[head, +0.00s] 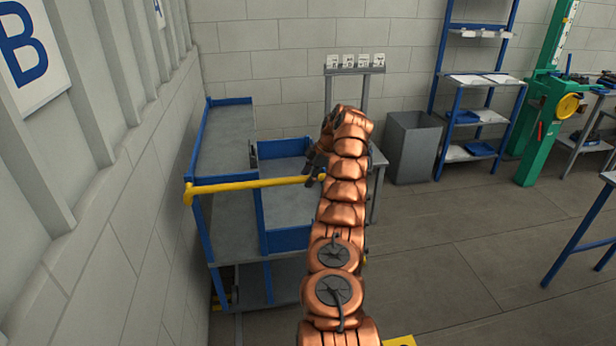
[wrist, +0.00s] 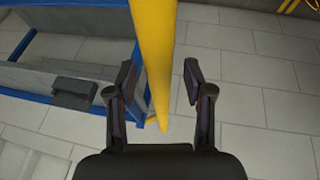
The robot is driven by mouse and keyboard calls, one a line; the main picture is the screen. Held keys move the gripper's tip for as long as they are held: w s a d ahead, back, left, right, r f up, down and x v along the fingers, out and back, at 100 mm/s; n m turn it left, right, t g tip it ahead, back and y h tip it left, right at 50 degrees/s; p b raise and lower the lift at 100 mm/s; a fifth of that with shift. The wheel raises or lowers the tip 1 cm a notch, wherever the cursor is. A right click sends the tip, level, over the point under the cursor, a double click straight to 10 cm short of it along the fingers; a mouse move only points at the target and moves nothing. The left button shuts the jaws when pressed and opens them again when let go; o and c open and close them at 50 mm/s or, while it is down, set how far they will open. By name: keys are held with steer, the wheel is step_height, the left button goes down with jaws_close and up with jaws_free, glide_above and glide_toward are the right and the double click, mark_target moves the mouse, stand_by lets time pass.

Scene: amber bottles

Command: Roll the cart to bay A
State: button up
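The cart has blue frames and grey decks and stands along the left wall; its upper deck (head: 228,140) shows in the head view. A yellow handle bar (head: 250,184) crosses its near side. My gripper (head: 318,172) is at the bar's right end, partly hidden by my copper arm. In the wrist view, the fingers of my gripper (wrist: 158,85) are apart, with the yellow bar (wrist: 152,50) running between them. Gaps show beside the bar, so it is not clamped. A sign for bay A (head: 159,12) hangs on the left wall, beyond a large B sign (head: 27,45).
A grey bin (head: 413,147) and a blue shelf rack (head: 476,117) stand at the back. A green machine (head: 545,100) is at the right, with a blue-legged table (head: 582,240) nearer. Grey floor (head: 460,255) is open right of my arm.

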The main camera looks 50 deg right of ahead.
stand_by(0.3)
steer(key=shift+s+d+r, duration=0.15)
steer(key=shift+s+r, duration=0.15)
steer(key=shift+r, duration=0.25)
steer(key=s+d, duration=0.5)
steer(key=s, duration=0.5)
steer(key=shift+s+d, duration=0.3)
